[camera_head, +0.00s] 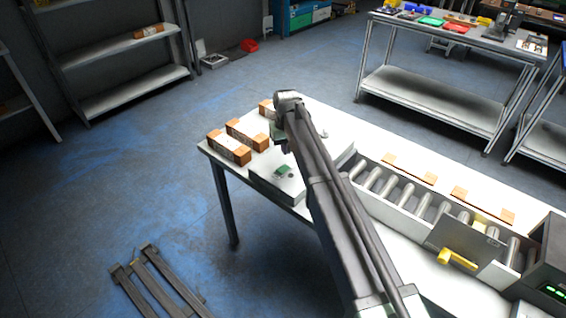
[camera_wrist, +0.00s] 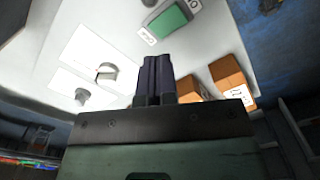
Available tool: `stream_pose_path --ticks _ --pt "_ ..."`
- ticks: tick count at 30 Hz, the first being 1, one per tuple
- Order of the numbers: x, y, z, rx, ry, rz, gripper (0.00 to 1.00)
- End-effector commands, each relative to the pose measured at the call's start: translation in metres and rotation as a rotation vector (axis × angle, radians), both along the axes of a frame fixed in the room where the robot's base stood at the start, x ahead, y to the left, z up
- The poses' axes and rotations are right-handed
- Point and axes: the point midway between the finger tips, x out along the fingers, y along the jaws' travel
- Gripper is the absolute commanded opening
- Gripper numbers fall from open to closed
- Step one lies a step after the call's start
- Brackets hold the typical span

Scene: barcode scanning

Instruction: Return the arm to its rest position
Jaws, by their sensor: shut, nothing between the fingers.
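My arm (camera_head: 335,200) reaches from the bottom of the head view over the white table (camera_head: 312,112). In the wrist view my gripper (camera_wrist: 153,62) has its two dark fingers together with nothing between them. In the head view the arm's end largely hides the gripper. The fingers point over the white table surface, apart from the brown boxes as far as I can tell. Several brown boxes with white labels, such as the leftmost one (camera_head: 228,148), stand on the table's left end. Two boxes also show right of the fingers in the wrist view, the larger one being orange-brown (camera_wrist: 230,78).
A white device with a green top patch (camera_head: 283,171) sits below the arm's end. A roller conveyor (camera_head: 405,200) with a yellow part (camera_head: 457,259) runs along the table's right. Shelves (camera_head: 125,95) and a second table (camera_head: 440,97) stand behind. The floor between is open.

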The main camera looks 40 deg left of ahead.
Motion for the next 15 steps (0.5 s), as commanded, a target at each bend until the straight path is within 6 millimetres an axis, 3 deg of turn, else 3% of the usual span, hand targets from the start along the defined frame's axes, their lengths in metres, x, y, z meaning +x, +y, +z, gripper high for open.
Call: stream_pose_path --ticks 2,15 --pt "0.0 0.0 0.0084 0.0 0.0 0.0 0.0" --pt "-0.0031 -0.0039 0.0058 0.0 0.0 -0.018 0.0"
